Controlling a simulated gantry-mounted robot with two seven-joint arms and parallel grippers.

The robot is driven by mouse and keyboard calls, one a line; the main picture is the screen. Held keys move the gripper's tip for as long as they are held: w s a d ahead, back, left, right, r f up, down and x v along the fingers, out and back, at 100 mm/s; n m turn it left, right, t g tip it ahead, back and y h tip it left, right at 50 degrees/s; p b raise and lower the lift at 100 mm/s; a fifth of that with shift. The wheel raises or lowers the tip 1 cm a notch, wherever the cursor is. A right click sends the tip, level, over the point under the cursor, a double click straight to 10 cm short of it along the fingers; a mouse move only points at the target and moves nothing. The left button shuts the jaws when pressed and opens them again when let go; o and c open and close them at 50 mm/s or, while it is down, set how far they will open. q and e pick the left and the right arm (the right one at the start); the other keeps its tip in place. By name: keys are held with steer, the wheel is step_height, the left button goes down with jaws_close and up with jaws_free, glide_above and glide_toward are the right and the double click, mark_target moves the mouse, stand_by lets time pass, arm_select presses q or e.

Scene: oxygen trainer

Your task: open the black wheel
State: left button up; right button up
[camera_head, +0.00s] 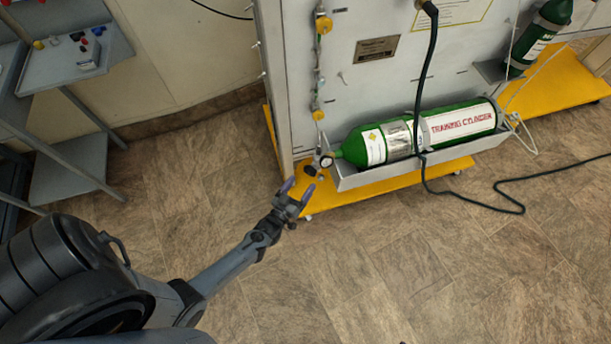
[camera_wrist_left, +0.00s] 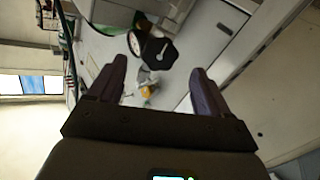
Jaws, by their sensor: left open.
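The black wheel (camera_head: 310,170) is at the left end of the green training cylinder (camera_head: 372,147), close to a round white gauge (camera_head: 327,161). In the left wrist view the black wheel (camera_wrist_left: 158,52) shows as a dark many-sided knob, with the gauge (camera_wrist_left: 134,44) at its left. My left gripper (camera_head: 296,189) is open and empty, just below and left of the wheel and apart from it. In the wrist view its two fingers (camera_wrist_left: 155,88) point toward the wheel, which lies beyond the tips and between them. My right gripper does not show.
The cylinder lies in a grey tray (camera_head: 345,182) on a panel with a yellow base (camera_head: 398,182). A black hose (camera_head: 421,110) hangs before the cylinder and runs across the floor. A grey shelf unit (camera_head: 66,65) stands at the left.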

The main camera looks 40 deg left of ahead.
arm_select(q)
steer(key=p+v, duration=0.1)
steer(key=v, duration=0.4)
steer(key=shift+s, duration=0.3)
